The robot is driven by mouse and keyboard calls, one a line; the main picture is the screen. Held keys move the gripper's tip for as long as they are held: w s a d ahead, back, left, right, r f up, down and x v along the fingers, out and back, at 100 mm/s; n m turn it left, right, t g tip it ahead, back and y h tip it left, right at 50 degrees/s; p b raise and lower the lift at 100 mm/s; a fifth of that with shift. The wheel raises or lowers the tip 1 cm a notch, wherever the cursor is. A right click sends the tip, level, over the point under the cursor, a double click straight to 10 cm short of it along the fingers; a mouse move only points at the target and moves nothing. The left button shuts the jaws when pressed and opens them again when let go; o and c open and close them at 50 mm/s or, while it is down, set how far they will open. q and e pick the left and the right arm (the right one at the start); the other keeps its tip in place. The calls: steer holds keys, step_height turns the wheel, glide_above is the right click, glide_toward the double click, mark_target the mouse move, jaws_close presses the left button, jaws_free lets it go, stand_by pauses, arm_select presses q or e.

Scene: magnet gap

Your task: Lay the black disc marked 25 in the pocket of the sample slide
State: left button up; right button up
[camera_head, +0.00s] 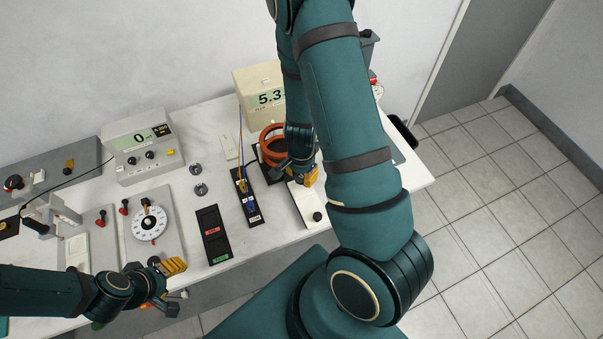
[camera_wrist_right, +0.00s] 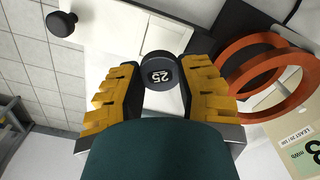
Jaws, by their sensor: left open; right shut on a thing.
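The black disc marked 25 (camera_wrist_right: 160,72) is between the yellow-padded fingers of my right gripper (camera_wrist_right: 160,84) in the right wrist view. That gripper is shut on it, and the 25 appears upside down. A white slide with a black knob (camera_wrist_right: 118,28) lies beyond the disc; it also shows in the head view (camera_head: 302,204). I take it as the sample slide, but cannot make out its pocket. In the head view my right gripper (camera_head: 309,178) is at the slide's back end; the disc is not discernible there. My left gripper (camera_head: 171,268) is open and empty by the table's front edge.
Orange coils (camera_wrist_right: 270,75) stand close beside my right gripper. A meter reading 5.3 (camera_head: 265,95) stands behind them. A black strip with cables (camera_head: 246,205) and a black tray with red and green labels (camera_head: 212,236) lie to the left. A dial panel (camera_head: 170,225) is further left.

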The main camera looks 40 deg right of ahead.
mark_target(302, 188)
steer(key=shift+f+b, duration=2.2)
steer(key=shift+f, duration=0.4)
steer(key=shift+f, duration=0.2)
steer(key=o, duration=1.1)
steer(key=shift+c, duration=0.2)
steer(key=shift+o, duration=0.6)
steer(key=shift+o, duration=0.2)
steer(key=shift+r+p, duration=2.05)
steer(key=shift+r, duration=0.3)
steer(key=o, duration=0.5)
steer(key=shift+c, duration=0.2)
